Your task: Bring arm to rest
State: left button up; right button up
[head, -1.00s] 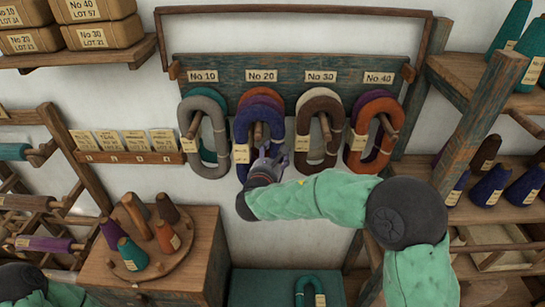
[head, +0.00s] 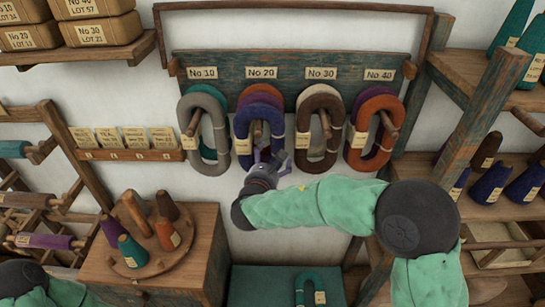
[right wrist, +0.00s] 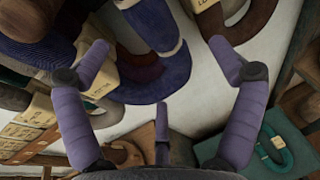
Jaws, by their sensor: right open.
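My right gripper (head: 268,162) is open and empty just below the blue hank (head: 260,128) on the No 20 peg. In the right wrist view its purple fingers (right wrist: 165,65) are spread apart, with blue yarn (right wrist: 150,75) beyond them. My right arm, in a green sleeve, reaches in from the lower right. My left arm shows only as a dark joint and green sleeve at the lower left corner; its gripper is out of view.
A peg board (head: 290,80) holds grey, blue, brown and orange hanks. A round cone stand (head: 152,250) sits on a wooden cabinet at lower left. A teal hank (head: 309,289) lies on a teal surface (head: 262,285) below. Shelves of cones stand at right.

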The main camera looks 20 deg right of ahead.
jog(key=v, duration=0.9)
jog(key=s+f+m+g+y+b, duration=0.2)
jog(key=s+f+g+b, duration=0.15)
jog(key=f, duration=0.95)
jog(key=s+f+m+g+y+b, duration=0.1)
jog(key=s+f+g+b, duration=0.2)
jog(key=f, duration=1)
jog(key=s+a+f+m+g+y+b, duration=0.35)
jog(key=s+f+m, duration=0.2)
jog(key=f, duration=0.55)
jog(key=s+a+f+m+g+y+b, duration=0.2)
jog(key=s+a+f+m+y+b, duration=0.25)
jog(key=f, duration=0.65)
jog(key=s+a+f+m+g+y+b, duration=0.2)
jog(key=s+a+f+m+b, duration=0.25)
jog(key=f+m, duration=0.45)
notch_tip(320, 180, down, 13)
jog(key=w+d+m+t+b, duration=0.1)
jog(key=m+t+b, duration=0.1)
jog(key=m+b, duration=0.3)
jog(key=m, duration=0.4)
jog(key=shift+d+b, duration=0.15)
jog(key=shift+b, duration=0.15)
jog(key=shift+d, duration=0.1)
